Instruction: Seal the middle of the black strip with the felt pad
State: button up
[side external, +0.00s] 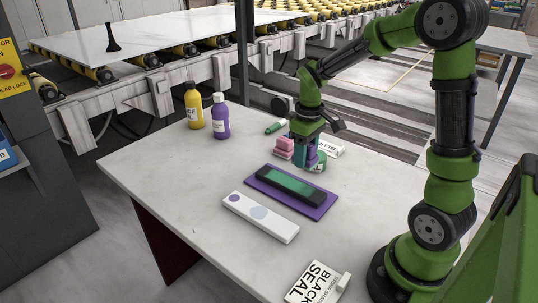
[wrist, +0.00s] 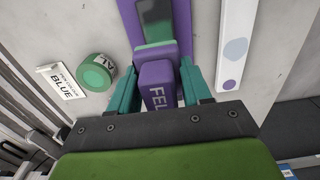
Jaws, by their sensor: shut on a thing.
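The black strip (side external: 290,186) lies on a purple board (side external: 258,193) on the slab, with a glossy green middle between its dark ends. It also shows at the top of the wrist view (wrist: 155,22). My gripper (side external: 306,158) is beyond the strip's far end, pointing down. In the wrist view its teal fingers (wrist: 160,82) are shut on the purple felt pad (wrist: 158,92), which bears partly hidden lettering. The pad is near the end of the purple board, apart from the strip's middle. I cannot tell its height above the slab.
A white bar (side external: 260,217) with purple and lavender dots lies beside the board. Pink blocks (side external: 284,147), a green round tin (side external: 318,165) and a BLUE card (side external: 331,148) are near my gripper. Yellow (side external: 194,108) and purple (side external: 221,118) bottles stand at the back; a BLACK SEAL box (side external: 313,284) is in front.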

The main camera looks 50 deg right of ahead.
dwell(0.4)
jog(key=shift+f, duration=4.1)
jog(key=shift+w+f, duration=0.2)
jog(key=shift+w, duration=0.05)
jog(key=shift+c, duration=0.4)
jog(key=shift+s, duration=0.25)
jog(key=shift+r, duration=4)
jog(key=shift+f, duration=0.15)
send_over(303, 189)
jog(key=shift+w+f, duration=0.1)
jog(key=shift+f, duration=2.85)
jog(key=shift+f, duration=1)
